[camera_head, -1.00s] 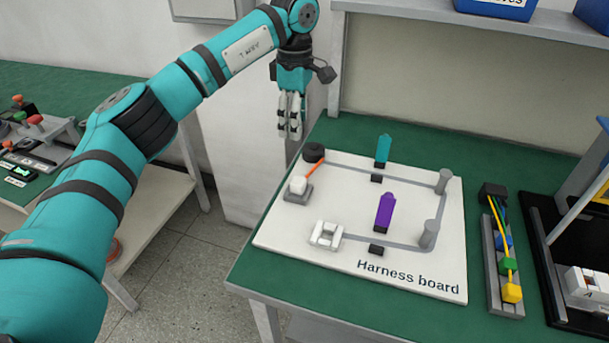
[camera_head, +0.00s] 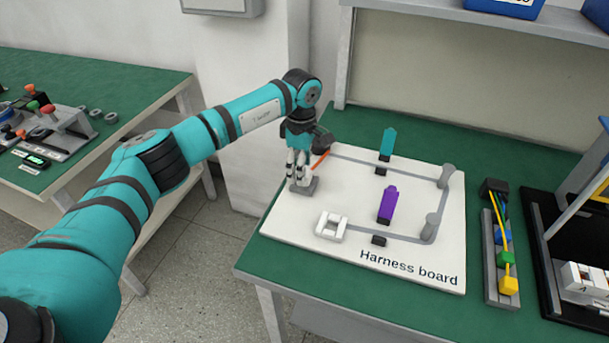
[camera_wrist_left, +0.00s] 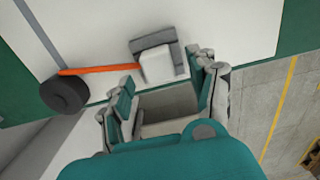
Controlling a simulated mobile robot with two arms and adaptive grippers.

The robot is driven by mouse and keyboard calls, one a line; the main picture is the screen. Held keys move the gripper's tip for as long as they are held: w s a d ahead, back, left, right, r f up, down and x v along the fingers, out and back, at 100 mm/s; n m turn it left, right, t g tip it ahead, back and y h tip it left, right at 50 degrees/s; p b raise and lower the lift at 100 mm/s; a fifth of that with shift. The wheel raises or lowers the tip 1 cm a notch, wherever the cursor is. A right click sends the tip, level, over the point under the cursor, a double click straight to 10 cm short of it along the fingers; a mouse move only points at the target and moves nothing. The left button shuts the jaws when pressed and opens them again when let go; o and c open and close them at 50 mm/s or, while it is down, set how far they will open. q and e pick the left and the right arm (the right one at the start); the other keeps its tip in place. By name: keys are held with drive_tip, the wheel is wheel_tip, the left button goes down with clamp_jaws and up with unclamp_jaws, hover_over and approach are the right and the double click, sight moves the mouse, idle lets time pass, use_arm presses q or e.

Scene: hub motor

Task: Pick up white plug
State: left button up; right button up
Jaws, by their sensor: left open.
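The white plug (camera_wrist_left: 157,65) sits against a grey holder (camera_wrist_left: 172,38), with an orange cable (camera_wrist_left: 98,70) running from it to a black round part (camera_wrist_left: 65,95). My right gripper is not in view.
The white harness board (camera_head: 345,243) on the green bench carries a white forked fixture (camera_head: 331,226), purple (camera_head: 387,205) and teal (camera_head: 388,143) uprights, and grey posts (camera_head: 433,222). A tray of coloured connectors (camera_head: 503,262) lies to the right. A second bench (camera_head: 110,85) stands left.

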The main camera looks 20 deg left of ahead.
use_arm(q)
drive_tip(key=shift+f, duration=0.9)
clamp_jaws()
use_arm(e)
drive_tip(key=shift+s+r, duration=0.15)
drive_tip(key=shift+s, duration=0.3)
use_arm(q)
drive_tip(key=shift+r, duration=0.65)
drive_tip(key=shift+s+d+r+b, duration=0.1)
drive_tip(key=shift+s+r+b, duration=0.15)
drive_tip(key=shift+r+b, duration=0.55)
drive_tip(key=s+d, duration=0.1)
drive_tip(key=s, duration=0.4)
drive_tip(key=s+d+r+b, duration=0.1)
drive_tip(key=s+d, duration=0.1)
drive_tip(key=s, duration=0.2)
drive_tip(key=s+d+r, duration=0.1)
drive_tip(key=s+d, duration=0.1)
drive_tip(key=s, duration=0.3)
drive_tip(key=shift+s+b, duration=0.3)
drive_tip(key=shift+b, duration=0.1)
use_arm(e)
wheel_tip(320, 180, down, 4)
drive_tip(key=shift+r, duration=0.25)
